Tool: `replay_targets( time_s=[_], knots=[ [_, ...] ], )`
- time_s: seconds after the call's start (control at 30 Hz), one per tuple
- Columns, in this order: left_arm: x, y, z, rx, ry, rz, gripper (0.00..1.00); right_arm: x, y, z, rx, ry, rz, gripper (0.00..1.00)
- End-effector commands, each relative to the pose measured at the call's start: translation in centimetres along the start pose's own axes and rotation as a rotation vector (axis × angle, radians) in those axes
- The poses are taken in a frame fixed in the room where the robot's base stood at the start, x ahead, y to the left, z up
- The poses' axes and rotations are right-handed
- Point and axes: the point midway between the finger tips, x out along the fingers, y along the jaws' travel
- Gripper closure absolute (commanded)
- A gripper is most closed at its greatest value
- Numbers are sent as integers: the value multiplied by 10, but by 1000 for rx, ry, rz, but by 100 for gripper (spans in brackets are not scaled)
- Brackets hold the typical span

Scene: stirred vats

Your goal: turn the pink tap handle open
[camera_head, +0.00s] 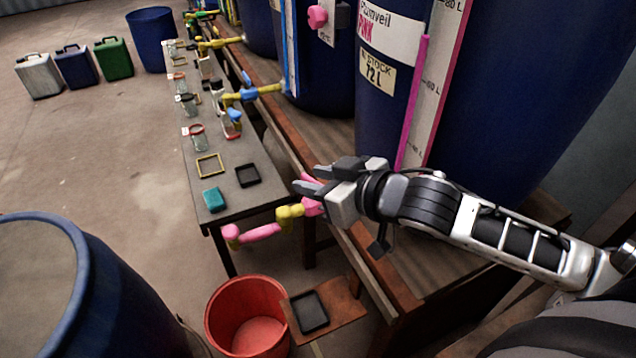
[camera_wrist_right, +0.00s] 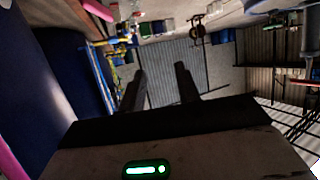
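The pink tap sticks out below the pink-labelled blue vat (camera_head: 385,95). Its pink outer length (camera_head: 258,232) points left, followed by a yellow part (camera_head: 289,214) and a pink part (camera_head: 312,207) close to my gripper. More pink shows by the fingers; I cannot tell which pink piece is the handle. My right gripper (camera_head: 305,178) is above the tap's inner end, fingers pointing left and partly covering it. In the right wrist view its two fingers (camera_wrist_right: 160,85) are apart, with nothing visible between them. Contact with the tap cannot be told. My left gripper is out of view.
A red bucket (camera_head: 240,290) stands on the floor below. Beside it is a small wooden board (camera_head: 345,302) with a black tray. A narrow table (camera_head: 262,193) holds jars and small trays. A blue barrel (camera_head: 100,300) stands at lower left. Other taps line the bench behind.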

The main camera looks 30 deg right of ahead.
Motion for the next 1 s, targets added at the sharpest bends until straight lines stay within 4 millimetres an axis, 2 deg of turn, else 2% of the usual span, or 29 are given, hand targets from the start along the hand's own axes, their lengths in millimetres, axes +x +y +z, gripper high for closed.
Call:
replay_targets(
  time_s=[0.2,0.53,0.67,0.77,0.9,1.0],
  knots=[
    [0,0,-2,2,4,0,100,-18,-16,-3,1,1,0,67],
    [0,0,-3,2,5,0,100,-20,-18,-3,1,0,1,67],
    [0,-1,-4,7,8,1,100,-18,-19,3,10,-6,-1,31],
    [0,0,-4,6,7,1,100,-12,-24,26,32,-24,-4,3],
    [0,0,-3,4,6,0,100,-3,-39,80,70,-68,-1,2],
    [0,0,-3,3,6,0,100,-2,-50,111,83,-94,6,2]
  ],
)
